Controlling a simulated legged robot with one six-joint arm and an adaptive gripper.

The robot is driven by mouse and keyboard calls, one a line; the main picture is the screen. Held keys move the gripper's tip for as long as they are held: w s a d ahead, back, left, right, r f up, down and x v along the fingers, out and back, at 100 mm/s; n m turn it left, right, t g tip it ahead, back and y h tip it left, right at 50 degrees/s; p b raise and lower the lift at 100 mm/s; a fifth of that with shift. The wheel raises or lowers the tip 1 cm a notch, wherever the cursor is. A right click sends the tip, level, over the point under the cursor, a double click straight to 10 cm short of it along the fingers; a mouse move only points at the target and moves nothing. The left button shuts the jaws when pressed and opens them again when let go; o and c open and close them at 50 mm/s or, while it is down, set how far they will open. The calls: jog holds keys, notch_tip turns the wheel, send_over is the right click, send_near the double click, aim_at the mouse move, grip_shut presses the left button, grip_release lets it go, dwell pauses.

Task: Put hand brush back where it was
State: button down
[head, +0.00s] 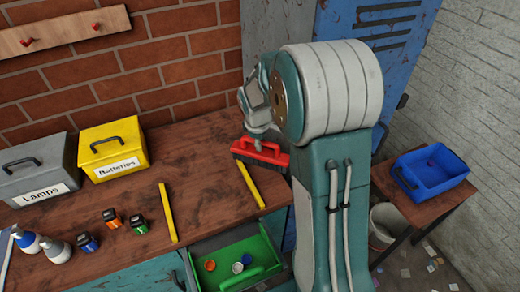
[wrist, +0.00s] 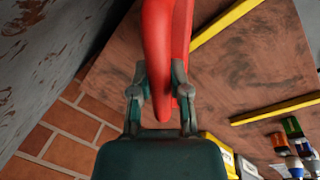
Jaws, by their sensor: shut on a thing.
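The hand brush (head: 270,153) has a red body and dark bristles. It shows at the right end of the workbench (head: 215,165), near the far end of the right yellow strip (head: 251,185). My gripper (head: 260,128) is shut on its red handle. In the wrist view, the fingers of my gripper (wrist: 160,85) close on both sides of the red handle (wrist: 158,40). The bristles are partly hidden in the head view. I cannot tell whether the brush touches the bench or hangs just above it.
A second yellow strip (head: 168,212) lies further left. A grey Lamps box (head: 40,185) and a yellow Batteries box (head: 112,150) stand at the back left. A green drawer (head: 225,250) is open below. A blue bin (head: 432,178) stands right.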

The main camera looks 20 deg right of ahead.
jog(key=shift+w+f, duration=0.25)
jog(key=shift+f, duration=1.55)
jog(key=shift+f, duration=0.2)
jog(key=c, duration=0.6)
grip_release()
